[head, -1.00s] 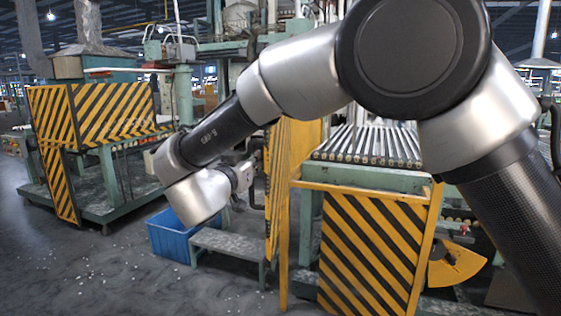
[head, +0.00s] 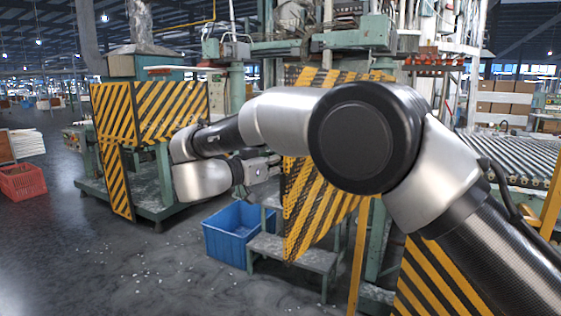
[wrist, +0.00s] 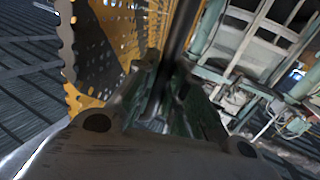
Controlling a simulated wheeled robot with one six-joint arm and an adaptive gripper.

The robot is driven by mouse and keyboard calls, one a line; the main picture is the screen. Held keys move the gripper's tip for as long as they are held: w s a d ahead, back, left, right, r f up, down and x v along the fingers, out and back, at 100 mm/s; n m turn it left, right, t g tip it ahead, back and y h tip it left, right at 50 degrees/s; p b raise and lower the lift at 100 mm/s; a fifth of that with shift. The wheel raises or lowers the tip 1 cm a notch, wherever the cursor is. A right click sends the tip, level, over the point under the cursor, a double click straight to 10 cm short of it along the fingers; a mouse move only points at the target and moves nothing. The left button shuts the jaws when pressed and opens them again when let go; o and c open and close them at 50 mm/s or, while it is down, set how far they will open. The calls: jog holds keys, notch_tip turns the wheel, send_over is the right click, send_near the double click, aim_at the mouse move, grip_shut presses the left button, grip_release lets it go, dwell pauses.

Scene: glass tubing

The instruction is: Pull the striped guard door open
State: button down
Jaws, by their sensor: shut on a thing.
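The striped guard door (head: 312,205) is a yellow and black perforated panel in the middle of the head view, partly hidden behind my arm. It stands swung out, with its striped face showing at an angle. My gripper (head: 274,168) is at the door's left edge. In the wrist view, my gripper (wrist: 168,80) is shut on a dark upright bar, the door handle (wrist: 182,32). The yellow perforated door panel (wrist: 112,35) is just left of the fingers. The exact finger contact is dark and partly hidden.
A blue bin (head: 232,232) and a grey metal step (head: 290,250) stand on the floor below the door. Another striped machine guard (head: 160,110) is at the left. A red crate (head: 22,182) is at the far left. Open floor lies at the front left.

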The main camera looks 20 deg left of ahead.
jog(key=shift+w+d+r, duration=0.1)
jog(key=shift+w+r, duration=0.05)
jog(key=shift+w, duration=0.1)
jog(key=c, duration=1.5)
grip_release()
jog(key=shift+d, duration=0.1)
jog(key=shift+o, duration=0.2)
jog(key=v, duration=1.2)
